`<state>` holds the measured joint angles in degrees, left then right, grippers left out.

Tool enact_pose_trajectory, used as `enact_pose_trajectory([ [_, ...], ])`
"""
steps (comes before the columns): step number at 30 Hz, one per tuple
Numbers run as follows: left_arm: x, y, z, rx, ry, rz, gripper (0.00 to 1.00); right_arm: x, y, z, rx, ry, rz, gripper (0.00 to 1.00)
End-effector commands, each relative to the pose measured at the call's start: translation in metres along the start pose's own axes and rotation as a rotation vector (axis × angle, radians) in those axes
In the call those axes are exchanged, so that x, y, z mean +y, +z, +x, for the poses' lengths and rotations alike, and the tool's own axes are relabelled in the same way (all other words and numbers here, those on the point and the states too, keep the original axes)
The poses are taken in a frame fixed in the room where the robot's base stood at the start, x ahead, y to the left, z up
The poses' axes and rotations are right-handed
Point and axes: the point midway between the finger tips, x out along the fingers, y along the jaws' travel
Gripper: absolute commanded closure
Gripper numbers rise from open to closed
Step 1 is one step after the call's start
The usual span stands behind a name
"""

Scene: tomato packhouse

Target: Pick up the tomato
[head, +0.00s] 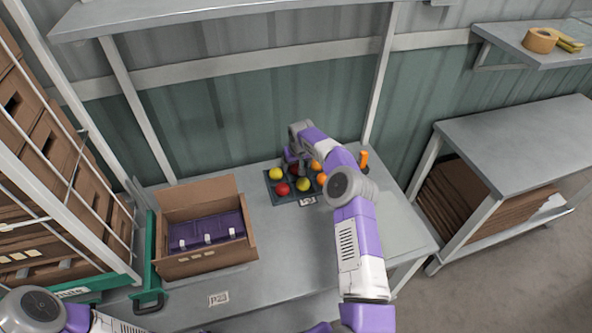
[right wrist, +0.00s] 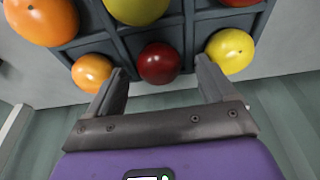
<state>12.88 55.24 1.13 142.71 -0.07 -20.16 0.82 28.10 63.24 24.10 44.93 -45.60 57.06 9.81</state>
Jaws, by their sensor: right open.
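A dark divided tray (head: 270,184) on the table holds several tomatoes in red, yellow and orange. My right gripper (head: 293,162) is over the tray's back row. In the right wrist view, the open, empty gripper (right wrist: 160,76) has its fingers on either side of a dark red tomato (right wrist: 160,62). An orange tomato (right wrist: 91,72) lies just left of it and a yellow one (right wrist: 230,50) just right. In the head view, the gripper partly hides the dark red tomato. My left arm shows at the lower left, but its gripper is out of view.
An open cardboard box (head: 205,262) with a purple insert stands left on the table. An orange-topped item (head: 363,158) stands right of the tray. A corrugated wall (head: 220,130) is close behind. A side table (head: 520,135) is at the right.

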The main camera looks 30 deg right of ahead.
Motion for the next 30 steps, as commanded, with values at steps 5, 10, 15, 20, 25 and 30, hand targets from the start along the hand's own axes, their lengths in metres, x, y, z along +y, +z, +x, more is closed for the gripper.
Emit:
enact_pose_trajectory([
  [5,0.0,0.0,0.001,0.0,0.0,0.0,0.57,0.0,0.0,0.006,0.001,0.0,0.001,0.16],
  [10,0.0,0.0,0.001,0.0,0.0,0.0,0.57,0.0,0.0,0.006,0.001,0.0,0.0,0.21],
  [15,0.0,0.0,0.001,0.0,0.0,0.0,0.57,0.0,0.0,0.006,0.0,0.0,0.0,0.47],
  [20,0.0,0.0,0.001,0.0,0.0,0.0,0.57,0.0,0.0,0.005,0.001,0.0,0.0,0.61],
  [25,0.0,0.0,0.001,0.0,0.0,0.0,0.57,0.0,0.0,0.005,0.001,0.0,0.0,0.61],
  [30,0.001,0.0,-0.001,0.0,0.0,0.0,0.57,0.001,-0.005,-0.009,0.003,0.002,0.0,0.61],
])
